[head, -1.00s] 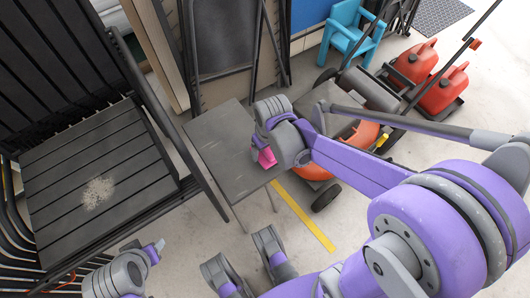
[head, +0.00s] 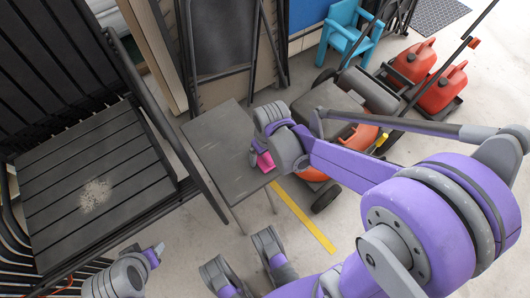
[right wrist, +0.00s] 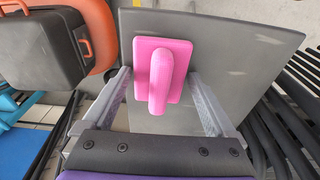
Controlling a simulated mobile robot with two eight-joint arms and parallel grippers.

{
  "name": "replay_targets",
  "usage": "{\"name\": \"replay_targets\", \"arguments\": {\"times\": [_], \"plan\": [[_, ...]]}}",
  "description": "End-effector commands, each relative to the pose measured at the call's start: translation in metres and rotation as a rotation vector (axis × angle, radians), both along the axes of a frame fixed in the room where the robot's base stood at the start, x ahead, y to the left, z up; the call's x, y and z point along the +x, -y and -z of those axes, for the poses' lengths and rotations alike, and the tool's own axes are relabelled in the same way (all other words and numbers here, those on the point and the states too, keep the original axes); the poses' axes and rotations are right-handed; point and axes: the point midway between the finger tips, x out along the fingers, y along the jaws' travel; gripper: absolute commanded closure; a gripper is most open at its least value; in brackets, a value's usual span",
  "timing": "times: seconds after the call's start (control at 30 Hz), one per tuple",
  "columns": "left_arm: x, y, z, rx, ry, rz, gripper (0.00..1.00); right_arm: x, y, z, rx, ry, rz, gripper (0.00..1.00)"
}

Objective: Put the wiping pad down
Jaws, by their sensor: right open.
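The wiping pad (head: 265,161) is pink and shows partly from behind my right gripper in the head view, over the near right part of a small grey table (head: 221,150). In the right wrist view the pad (right wrist: 175,52) appears flat against the tabletop, its upright handle toward the camera. My right gripper (right wrist: 158,78) is open, one finger on each side of the handle, with visible gaps between fingers and handle. Whether the pad fully touches the table is hard to tell. My left gripper (head: 158,247) shows at the lower left, away from the table; its jaw opening is unclear.
A black slatted chair (head: 60,190) with a pale dusty patch stands left of the table. An orange mower (head: 360,136) stands close on the right, with red fuel cans (head: 414,60) behind. A yellow floor strip (head: 303,216) runs in front. The tabletop's left half is clear.

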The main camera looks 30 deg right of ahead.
Motion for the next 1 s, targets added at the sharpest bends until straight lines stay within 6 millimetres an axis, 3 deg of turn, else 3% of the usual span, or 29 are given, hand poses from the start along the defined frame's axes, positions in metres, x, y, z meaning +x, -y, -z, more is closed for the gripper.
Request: {"name": "replay_targets", "arguments": {"times": [0.3, 0.5, 0.77, 1.0], "plan": [[-0.003, 0.0, -0.034, 0.0, 0.012, 0.0, 0.5, -0.008, 0.0, -0.071, 0.0, 0.003, -0.001, 0.0], [-0.003, 0.0, -0.047, 0.0, 0.016, 0.0, 0.5, -0.012, 0.001, -0.106, 0.0, 0.003, -0.001, 0.0], [-0.003, 0.0, -0.052, 0.0, 0.018, 0.0, 0.5, -0.022, -0.002, -0.124, -0.002, 0.021, 0.004, 0.0], [-0.003, 0.0, -0.052, 0.0, 0.018, 0.0, 0.5, -0.074, -0.021, -0.126, -0.004, 0.157, 0.04, 0.0]]}}
